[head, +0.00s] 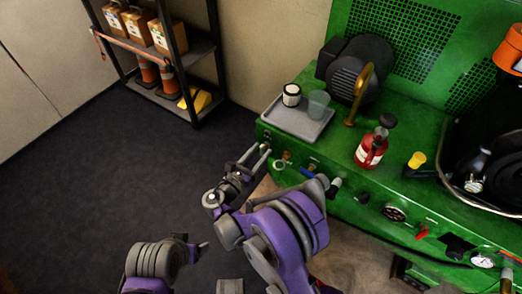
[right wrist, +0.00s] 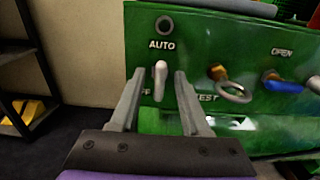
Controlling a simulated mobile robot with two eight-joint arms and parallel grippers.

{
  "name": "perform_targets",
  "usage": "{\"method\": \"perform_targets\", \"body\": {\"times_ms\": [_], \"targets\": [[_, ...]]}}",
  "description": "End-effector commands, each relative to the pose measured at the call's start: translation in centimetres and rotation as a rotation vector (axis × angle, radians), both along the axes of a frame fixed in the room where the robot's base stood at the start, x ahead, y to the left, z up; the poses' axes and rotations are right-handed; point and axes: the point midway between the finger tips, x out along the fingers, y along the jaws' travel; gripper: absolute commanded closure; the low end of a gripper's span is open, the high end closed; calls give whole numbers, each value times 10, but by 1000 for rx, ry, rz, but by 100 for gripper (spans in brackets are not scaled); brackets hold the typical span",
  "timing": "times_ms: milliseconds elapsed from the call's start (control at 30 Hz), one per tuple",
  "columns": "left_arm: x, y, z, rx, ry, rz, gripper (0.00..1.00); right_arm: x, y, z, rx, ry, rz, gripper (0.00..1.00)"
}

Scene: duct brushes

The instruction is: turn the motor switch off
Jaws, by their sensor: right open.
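The motor switch (right wrist: 160,78) is a pale lever on the front of the green machine in the right wrist view. It stands roughly upright below the word AUTO. Lettering at its lower left is partly hidden, and a label ending in EST is at its lower right. My right gripper (right wrist: 159,103) is open, with one finger on each side of the lever; I cannot tell if either touches it. In the head view my right gripper (head: 258,157) is at the machine's left front corner. My left gripper (head: 198,248) is low in the head view, away from the machine, its jaws unclear.
Right of the switch are a brass ring fitting (right wrist: 232,88) and a blue-handled valve (right wrist: 283,82). A grey tray (head: 300,130) with a cup and a jar sits on top of the machine (head: 345,185). A shelf rack (head: 200,50) stands back left. The dark floor at left is clear.

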Motion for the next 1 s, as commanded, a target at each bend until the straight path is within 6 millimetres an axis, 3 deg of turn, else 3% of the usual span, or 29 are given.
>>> {"method": "perform_targets", "body": {"times_ms": [33,300,733,1000], "targets": [[0,0,0,0,0,0,26,0,0,0,0,0,0,54],[0,0,0,0,0,0,26,0,0,0,0,0,0,100],[0,0,0,0,0,0,26,0,-1,0,16,-11,-1,100],[0,0,-3,0,1,0,26,0,-1,0,120,-81,-1,100]]}}
